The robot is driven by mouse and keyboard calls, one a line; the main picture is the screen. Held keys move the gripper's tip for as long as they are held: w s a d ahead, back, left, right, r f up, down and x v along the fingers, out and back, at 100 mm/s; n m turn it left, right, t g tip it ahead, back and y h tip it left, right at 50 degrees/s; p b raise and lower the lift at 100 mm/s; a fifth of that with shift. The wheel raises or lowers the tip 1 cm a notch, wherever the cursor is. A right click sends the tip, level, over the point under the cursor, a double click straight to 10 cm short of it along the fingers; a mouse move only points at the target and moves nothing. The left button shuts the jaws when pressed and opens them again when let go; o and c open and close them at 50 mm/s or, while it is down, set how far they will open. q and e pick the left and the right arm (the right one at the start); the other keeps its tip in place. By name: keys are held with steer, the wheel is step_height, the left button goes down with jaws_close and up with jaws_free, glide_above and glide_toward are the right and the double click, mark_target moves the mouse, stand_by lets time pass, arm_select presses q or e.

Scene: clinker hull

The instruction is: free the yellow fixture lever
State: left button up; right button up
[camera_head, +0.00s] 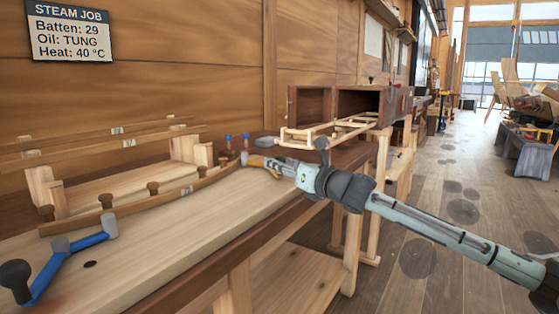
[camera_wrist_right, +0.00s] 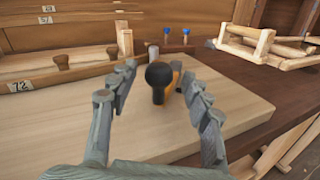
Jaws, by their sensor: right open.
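The yellow fixture lever (camera_wrist_right: 177,76) has a black ball knob (camera_wrist_right: 159,75) in the right wrist view, where the knob hides much of its arm. In the head view, a small yellow-orange part of the lever (camera_head: 256,160) shows at the far end of the pale board. My right gripper (camera_wrist_right: 160,85) is open, with one finger on each side of the knob. Contact with the knob cannot be told. In the head view my right gripper (camera_head: 268,164) reaches over the board's far end. My left gripper is not in view.
A blue lever (camera_head: 85,242) with a dark knob is at the board's near left. A curved batten (camera_head: 150,203) runs along pegs on the board (camera_head: 195,226). Blue-topped pins (camera_wrist_right: 175,41) and a wooden frame (camera_head: 325,132) lie beyond. A sign (camera_head: 67,30) hangs on the wall.

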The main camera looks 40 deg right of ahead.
steer(key=shift+w+a, duration=0.1)
steer(key=shift+w, duration=0.7)
jaws_close()
